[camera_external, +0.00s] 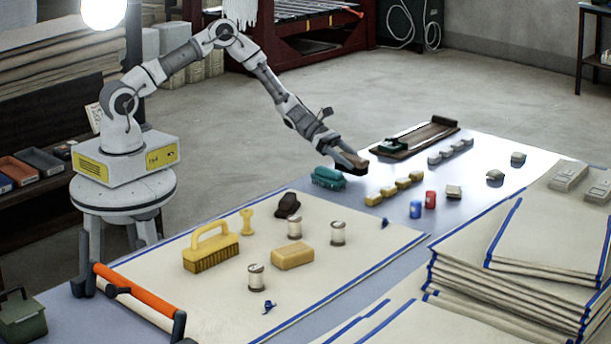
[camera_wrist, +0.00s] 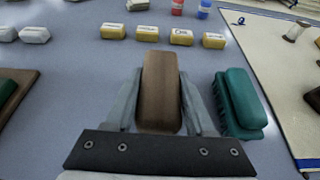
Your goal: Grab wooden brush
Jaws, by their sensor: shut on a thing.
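My gripper (camera_external: 347,160) reaches out over the far part of the table. It is shut on a brown wooden brush (camera_wrist: 161,92), which sits between the two grey fingers in the wrist view. The brush also shows as a brown block at the fingertips in the external view (camera_external: 352,162). Its underside is hidden, and I cannot tell how far it is above the table. A green brush (camera_wrist: 240,104) lies just right of the gripper in the wrist view, and it shows just below and left of the gripper in the external view (camera_external: 328,178).
Several yellow blocks (camera_wrist: 147,33) lie ahead, with a red can (camera_external: 430,200) and a blue can (camera_external: 415,209) nearby. A dark brown board (camera_external: 418,137) lies behind. A cream cloth (camera_external: 350,262) holds a yellow brush (camera_external: 211,250) and spools. Stacked cloths (camera_external: 510,285) stand front right.

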